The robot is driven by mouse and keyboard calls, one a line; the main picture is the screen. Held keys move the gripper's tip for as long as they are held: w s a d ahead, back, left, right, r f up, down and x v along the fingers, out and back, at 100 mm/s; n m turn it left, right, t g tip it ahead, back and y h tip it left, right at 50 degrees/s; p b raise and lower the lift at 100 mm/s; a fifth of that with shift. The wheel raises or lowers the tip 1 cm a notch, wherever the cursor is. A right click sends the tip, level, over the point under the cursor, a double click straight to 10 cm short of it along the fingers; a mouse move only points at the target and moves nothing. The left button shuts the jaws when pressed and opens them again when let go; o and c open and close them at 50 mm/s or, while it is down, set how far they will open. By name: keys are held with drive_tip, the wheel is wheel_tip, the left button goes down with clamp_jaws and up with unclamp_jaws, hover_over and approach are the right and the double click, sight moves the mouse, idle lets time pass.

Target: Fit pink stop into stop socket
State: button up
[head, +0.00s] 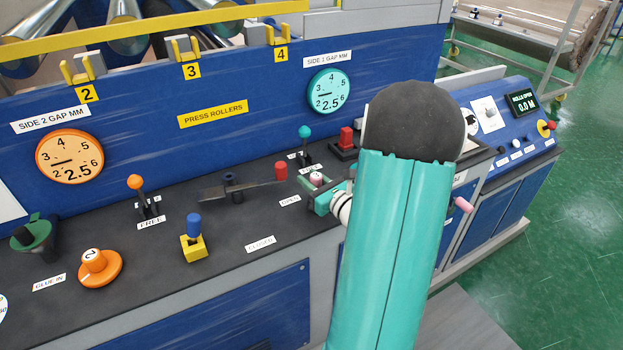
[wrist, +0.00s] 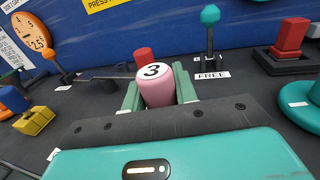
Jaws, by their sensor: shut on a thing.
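A pink cylinder with a white top marked 3, the pink stop (wrist: 157,90), sits between the green fingers of my gripper (wrist: 159,94) in the wrist view. My gripper is shut on it. In the head view the pink stop (head: 316,179) shows small between the fingers of my gripper (head: 318,190), over the dark console top near the OPEN label. The stop's lower end is hidden by the gripper. I cannot pick out the stop socket with certainty in either view.
A red knob (head: 281,170) on a dark lever stands left of my gripper. A teal-topped lever (head: 304,132) and a red block (head: 346,138) stand behind it. A yellow block with a blue knob (head: 194,222) stands farther left.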

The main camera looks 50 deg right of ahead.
drive_tip(key=shift+f, duration=0.45)
drive_tip(key=o, duration=1.1)
drive_tip(key=shift+s, duration=0.1)
drive_tip(key=s, duration=0.4)
drive_tip(key=s+a, duration=0.1)
drive_tip(key=s, duration=0.8)
drive_tip(key=shift+s+a, duration=0.3)
